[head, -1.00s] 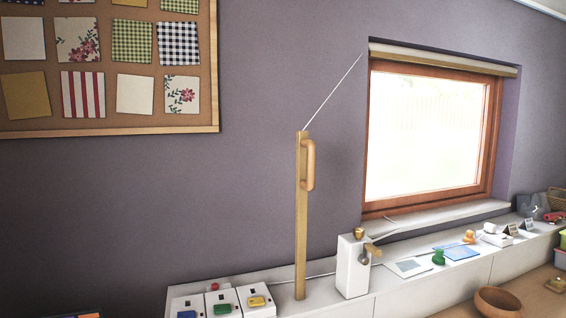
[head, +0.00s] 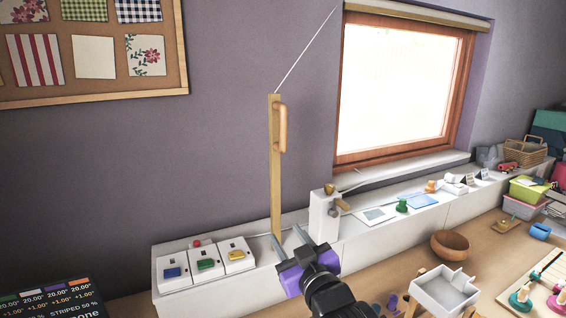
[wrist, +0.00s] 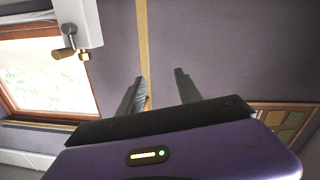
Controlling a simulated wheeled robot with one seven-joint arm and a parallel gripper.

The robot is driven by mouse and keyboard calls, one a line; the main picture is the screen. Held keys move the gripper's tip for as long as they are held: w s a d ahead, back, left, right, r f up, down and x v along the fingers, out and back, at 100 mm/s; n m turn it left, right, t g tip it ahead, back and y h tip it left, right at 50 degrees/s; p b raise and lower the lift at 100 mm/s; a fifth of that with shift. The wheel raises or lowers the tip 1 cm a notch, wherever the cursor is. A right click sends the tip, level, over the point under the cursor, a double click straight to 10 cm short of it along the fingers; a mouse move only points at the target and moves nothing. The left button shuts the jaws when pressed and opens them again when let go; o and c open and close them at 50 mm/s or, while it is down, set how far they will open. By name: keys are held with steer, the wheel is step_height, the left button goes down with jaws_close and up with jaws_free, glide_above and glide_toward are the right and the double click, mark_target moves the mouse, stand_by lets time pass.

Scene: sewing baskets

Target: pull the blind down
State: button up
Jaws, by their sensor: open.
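The blind (head: 420,13) is rolled up at the top of the window (head: 400,90), leaving the glass uncovered. A white cord (head: 305,48) slants from beside the window's top down to the top of an upright wooden rail (head: 275,180) on the wall. A wooden handle (head: 282,128) sits on the rail near its top. My gripper (head: 288,238) is open and empty, low by the rail's foot and well below the handle. In the wrist view, my gripper's fingers (wrist: 160,85) are apart, with the rail (wrist: 143,40) showing beyond the left finger.
A white box with a brass knob and crank (head: 325,215) stands right of the rail. Several white switch boxes (head: 205,262) are on the ledge at left. A wooden bowl (head: 450,243) and a white tray (head: 445,290) are to the right. The wall around the handle is clear.

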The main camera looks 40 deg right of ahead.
mark_target(284, 126)
steer(key=w+d+r+m+p, duration=0.1)
steer(key=w+d+r, duration=0.1)
steer(key=r, duration=0.5)
steer(key=w+d+r+m+h, duration=0.1)
steer(key=w+d+r, duration=0.2)
steer(key=r, duration=0.4)
steer(key=w+d+r+m+h+p, duration=0.1)
steer(key=w+d+r, duration=0.1)
steer(key=r, duration=0.5)
steer(key=shift+w+d+r+m+g+p, duration=0.15)
steer(key=shift+w+r+m+g+p, duration=0.15)
steer(key=shift+w+m+p, duration=0.1)
steer(key=shift+p+x, duration=0.85)
steer(key=shift+x, duration=2.6)
jaws_close()
